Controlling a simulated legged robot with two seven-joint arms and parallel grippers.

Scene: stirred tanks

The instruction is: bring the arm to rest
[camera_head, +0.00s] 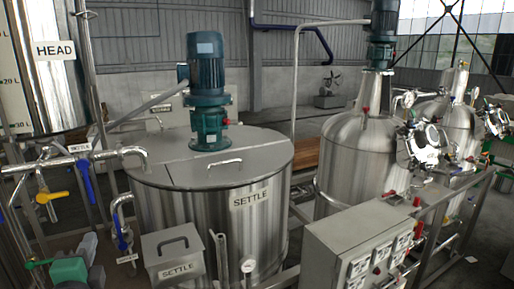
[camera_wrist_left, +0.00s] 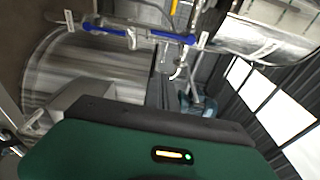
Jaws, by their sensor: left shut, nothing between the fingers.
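My left gripper (camera_head: 88,247) shows low at the left edge of the head view, a green body with a grey end, in front of the pipes. It is shut and empty. In the left wrist view its green housing with a small lit indicator (camera_wrist_left: 174,155) fills the bottom, with a dark bar along its front edge. The fingertips do not show clearly. Nothing is seen held. My right gripper is in neither view.
A steel settle tank (camera_head: 210,215) with a motor (camera_head: 206,75) stands ahead. Pipes with a blue valve handle (camera_head: 84,180) and a yellow handle (camera_head: 52,196) are close at the left. A control box (camera_head: 345,245) and domed vessels (camera_head: 355,140) stand to the right.

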